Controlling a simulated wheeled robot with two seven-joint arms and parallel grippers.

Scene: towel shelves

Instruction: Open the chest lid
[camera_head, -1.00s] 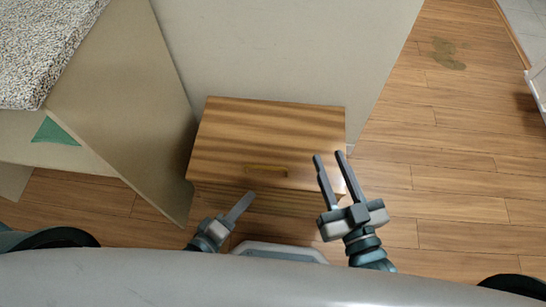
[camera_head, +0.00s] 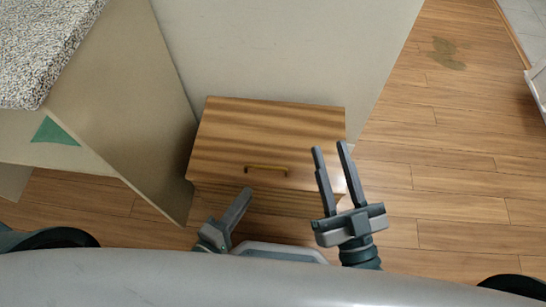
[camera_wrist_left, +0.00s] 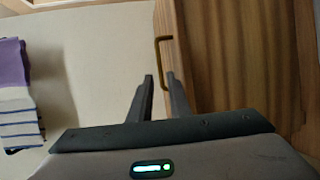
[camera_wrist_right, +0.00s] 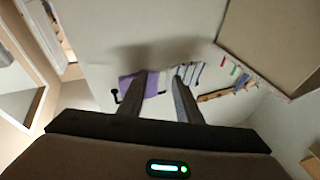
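The chest (camera_head: 225,190) is a low striped wooden box against a pale wall, its lid (camera_head: 265,130) down. A thin brass-coloured handle (camera_head: 266,170) sits near the lid's front edge. It also shows in the left wrist view (camera_wrist_left: 157,50), just beyond the left fingertips. My left gripper (camera_head: 246,192) is open with a narrow gap, empty, just in front of the handle and not touching it as far as I can see. My right gripper (camera_head: 329,147) is open and empty, over the chest's right front side.
A beige panel (camera_head: 115,110) stands close on the chest's left, with a speckled countertop (camera_head: 45,45) above it. The pale wall (camera_head: 280,50) rises behind.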

